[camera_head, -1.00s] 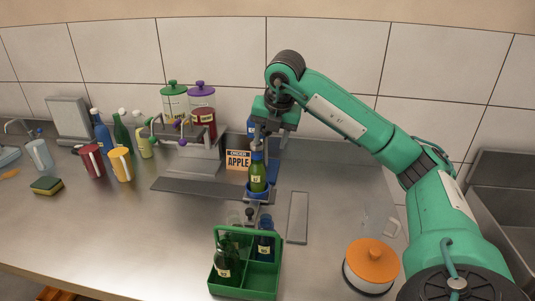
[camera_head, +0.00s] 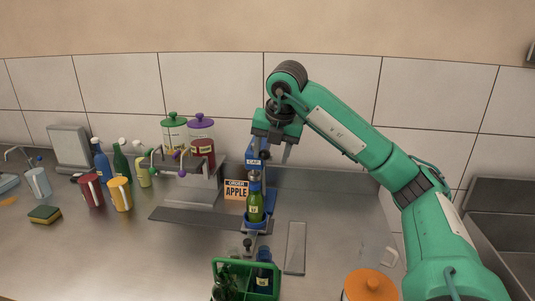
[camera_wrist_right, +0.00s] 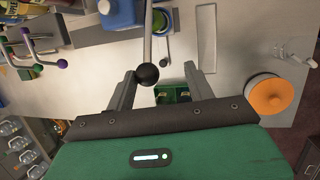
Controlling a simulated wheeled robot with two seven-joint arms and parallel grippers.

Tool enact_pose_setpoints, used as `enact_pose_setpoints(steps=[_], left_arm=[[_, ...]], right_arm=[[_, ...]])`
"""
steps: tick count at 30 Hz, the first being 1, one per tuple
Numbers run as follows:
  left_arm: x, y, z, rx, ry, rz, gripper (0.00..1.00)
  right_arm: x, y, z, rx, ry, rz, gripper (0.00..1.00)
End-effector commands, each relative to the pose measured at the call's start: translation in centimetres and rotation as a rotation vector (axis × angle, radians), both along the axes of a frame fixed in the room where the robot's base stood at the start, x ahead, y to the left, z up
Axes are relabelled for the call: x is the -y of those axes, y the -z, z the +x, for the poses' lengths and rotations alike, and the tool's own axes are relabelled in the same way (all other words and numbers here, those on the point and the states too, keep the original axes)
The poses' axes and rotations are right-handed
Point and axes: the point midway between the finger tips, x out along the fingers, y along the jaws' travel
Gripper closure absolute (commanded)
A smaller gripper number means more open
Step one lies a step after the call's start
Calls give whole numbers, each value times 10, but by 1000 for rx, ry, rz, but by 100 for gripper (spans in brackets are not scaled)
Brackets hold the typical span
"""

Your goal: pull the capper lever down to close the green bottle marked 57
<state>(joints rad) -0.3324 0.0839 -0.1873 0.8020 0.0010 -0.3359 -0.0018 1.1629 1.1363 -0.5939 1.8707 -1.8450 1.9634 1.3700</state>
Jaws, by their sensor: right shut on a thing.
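The green bottle (camera_head: 255,207) stands upright in a blue holder (camera_head: 256,225) under the capper. Its label number is too small to read. The blue capper (camera_head: 253,162) bears a "CAP" sign and is partly hidden by my gripper. My right gripper (camera_head: 275,151) is at the capper's upper part, above the bottle. In the right wrist view, the lever's black ball knob (camera_wrist_right: 147,73) lies between the fingers, close to the left one, and my right gripper (camera_wrist_right: 163,76) is shut on the lever. My left gripper is not in view.
A green crate (camera_head: 264,294) with bottles is in front of the capper. An orange-lidded pot (camera_head: 370,286) stands at the front right.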

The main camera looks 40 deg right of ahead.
Motion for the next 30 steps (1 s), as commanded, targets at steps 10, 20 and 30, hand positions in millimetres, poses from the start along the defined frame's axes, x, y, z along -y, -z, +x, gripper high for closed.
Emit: enact_pose_setpoints(steps=[10, 20, 30], left_arm=[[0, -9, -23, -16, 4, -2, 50], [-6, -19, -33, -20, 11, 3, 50], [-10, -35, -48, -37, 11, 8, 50]], right_arm=[[13, -26, 1, 0, 11, -4, 57], [20, -45, 4, 0, 7, -1, 57], [29, -66, 6, 0, 5, 0, 57]])
